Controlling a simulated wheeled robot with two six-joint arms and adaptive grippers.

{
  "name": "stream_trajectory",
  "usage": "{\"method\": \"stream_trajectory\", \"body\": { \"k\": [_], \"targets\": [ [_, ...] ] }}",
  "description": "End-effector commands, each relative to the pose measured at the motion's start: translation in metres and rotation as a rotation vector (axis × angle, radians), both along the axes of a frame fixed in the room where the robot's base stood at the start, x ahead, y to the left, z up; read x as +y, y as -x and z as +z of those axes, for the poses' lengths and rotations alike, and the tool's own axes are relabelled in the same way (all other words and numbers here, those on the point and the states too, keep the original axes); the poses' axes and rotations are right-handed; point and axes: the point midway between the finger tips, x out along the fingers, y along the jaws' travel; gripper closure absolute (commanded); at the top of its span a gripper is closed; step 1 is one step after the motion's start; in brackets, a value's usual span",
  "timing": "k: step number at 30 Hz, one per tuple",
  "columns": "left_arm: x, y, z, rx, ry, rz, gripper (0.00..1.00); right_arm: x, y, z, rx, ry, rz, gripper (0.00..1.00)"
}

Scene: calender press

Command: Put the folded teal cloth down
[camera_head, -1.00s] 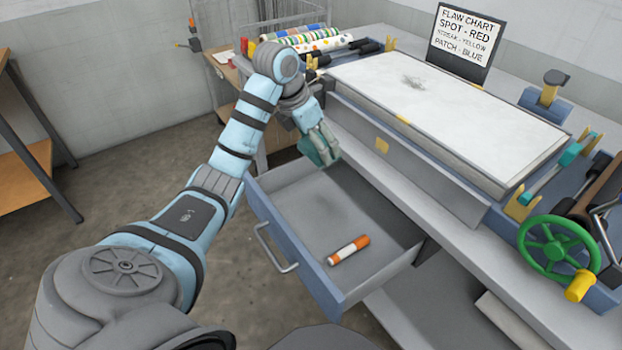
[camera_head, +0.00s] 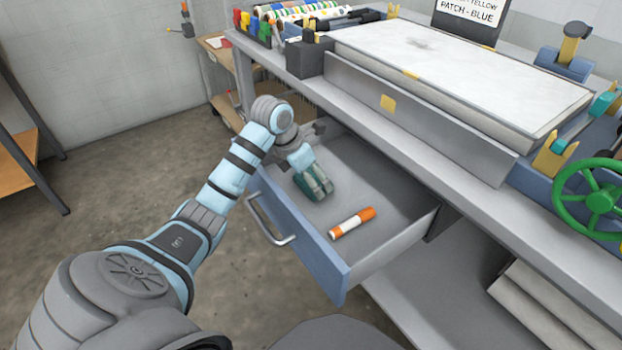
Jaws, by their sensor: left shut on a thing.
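The folded teal cloth (camera_head: 316,186) is in my left gripper (camera_head: 312,180), inside the open drawer (camera_head: 388,246). The gripper points down and is shut on the cloth, low over the drawer floor near its left back part. I cannot tell whether the cloth touches the floor. An orange and white marker tube (camera_head: 352,223) lies on the drawer floor, in front and to the right of the cloth, apart from it. My right gripper does not show.
The drawer's blue front with its handle (camera_head: 272,222) faces left. A lower shelf (camera_head: 430,300) lies below. The drawer floor is mostly bare.

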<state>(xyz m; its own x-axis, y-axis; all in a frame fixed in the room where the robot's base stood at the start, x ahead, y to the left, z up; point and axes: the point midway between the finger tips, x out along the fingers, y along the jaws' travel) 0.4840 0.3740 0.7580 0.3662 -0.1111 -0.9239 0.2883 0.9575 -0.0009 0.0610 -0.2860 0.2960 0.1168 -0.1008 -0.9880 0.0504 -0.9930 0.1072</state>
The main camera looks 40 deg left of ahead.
Motion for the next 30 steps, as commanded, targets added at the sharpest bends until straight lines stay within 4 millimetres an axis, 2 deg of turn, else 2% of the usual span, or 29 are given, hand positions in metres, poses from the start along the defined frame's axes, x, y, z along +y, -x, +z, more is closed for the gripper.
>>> {"method": "stream_trajectory", "body": {
  "k": [5,6,9,20,23,30],
  "targets": [
    [0.0,0.0,-0.003,0.0,0.0,0.0,0.48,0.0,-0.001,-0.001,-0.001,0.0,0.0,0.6],
    [0.0,0.0,-0.003,0.0,0.0,0.0,0.22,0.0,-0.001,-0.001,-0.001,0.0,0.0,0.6],
    [0.0,0.0,-0.002,0.0,0.0,0.0,0.06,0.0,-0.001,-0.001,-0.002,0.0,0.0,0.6],
    [0.0,0.0,0.0,0.0,0.0,0.0,0.06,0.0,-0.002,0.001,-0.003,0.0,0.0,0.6],
    [0.002,0.003,0.012,-0.003,-0.002,0.001,0.06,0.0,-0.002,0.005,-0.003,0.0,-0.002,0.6],
    [0.01,0.026,0.074,-0.003,-0.004,0.001,0.06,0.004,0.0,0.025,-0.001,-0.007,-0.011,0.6]
  ]
}}
